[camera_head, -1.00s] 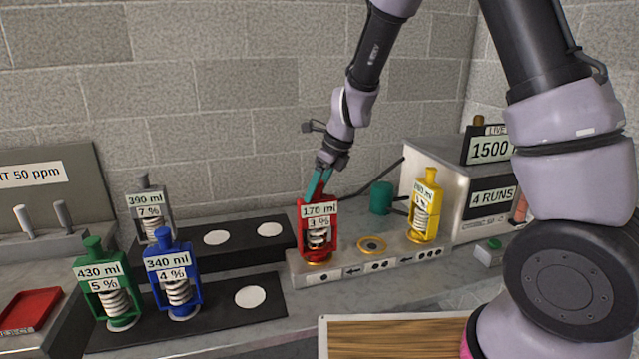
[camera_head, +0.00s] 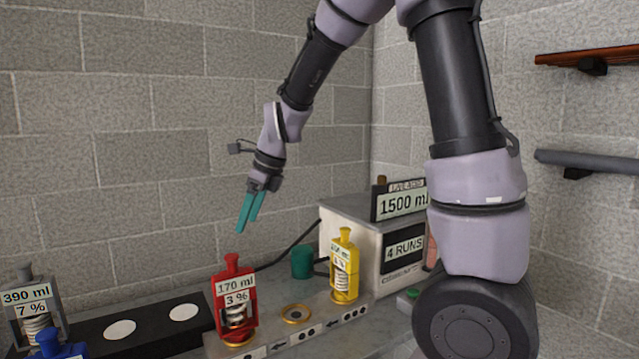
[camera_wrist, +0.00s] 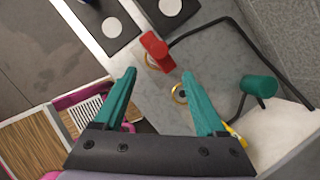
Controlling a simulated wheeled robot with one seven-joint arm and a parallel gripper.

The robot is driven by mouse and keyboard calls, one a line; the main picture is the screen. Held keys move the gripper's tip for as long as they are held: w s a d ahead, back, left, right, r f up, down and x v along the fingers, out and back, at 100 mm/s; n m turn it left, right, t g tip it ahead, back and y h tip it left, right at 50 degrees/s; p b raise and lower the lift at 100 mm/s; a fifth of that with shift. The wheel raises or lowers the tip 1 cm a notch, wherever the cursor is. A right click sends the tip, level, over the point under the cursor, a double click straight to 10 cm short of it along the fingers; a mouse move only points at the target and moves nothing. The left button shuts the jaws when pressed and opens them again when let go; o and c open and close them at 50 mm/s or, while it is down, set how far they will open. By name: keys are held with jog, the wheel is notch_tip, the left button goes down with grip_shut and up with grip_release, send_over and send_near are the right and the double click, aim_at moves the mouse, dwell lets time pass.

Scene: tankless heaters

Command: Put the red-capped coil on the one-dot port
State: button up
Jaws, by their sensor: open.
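The red-capped coil (camera_head: 222,290), a red frame with a white spring and a "170 ml, 3 %" label, stands upright on the left port of the pale port block (camera_head: 330,322). A gold ring shows under its base, and the label below appears to bear one dot. My gripper (camera_head: 248,226) is open and empty, above the red cap and apart from it. In the wrist view the red cap (camera_wrist: 154,47) lies beyond the open fingers (camera_wrist: 160,76). The middle port (camera_head: 296,314), with two dots, is empty. A yellow coil (camera_head: 345,270) stands on the right port.
A black tray with bare white discs (camera_head: 120,329) lies at the left, with a grey coil (camera_head: 30,300) and a partly cut-off blue coil (camera_head: 55,347). A teal cylinder (camera_head: 302,262) and a heater box (camera_head: 345,222) stand behind the ports. Wall shelves (camera_head: 590,57) are at the right.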

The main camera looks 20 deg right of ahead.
jog(key=s+d+r+n+t, duration=0.2)
jog(key=s+d+r+n, duration=0.4)
jog(key=d+r+n, duration=0.5)
jog(key=s+d+r+n+t+h, duration=0.2)
jog(key=s+d+n+t, duration=0.1)
jog(key=s+d+n, duration=0.5)
jog(key=s+d, duration=0.1)
jog(key=s, duration=0.2)
jog(key=shift+s+d+r, duration=0.15)
jog(key=shift+r, duration=0.2)
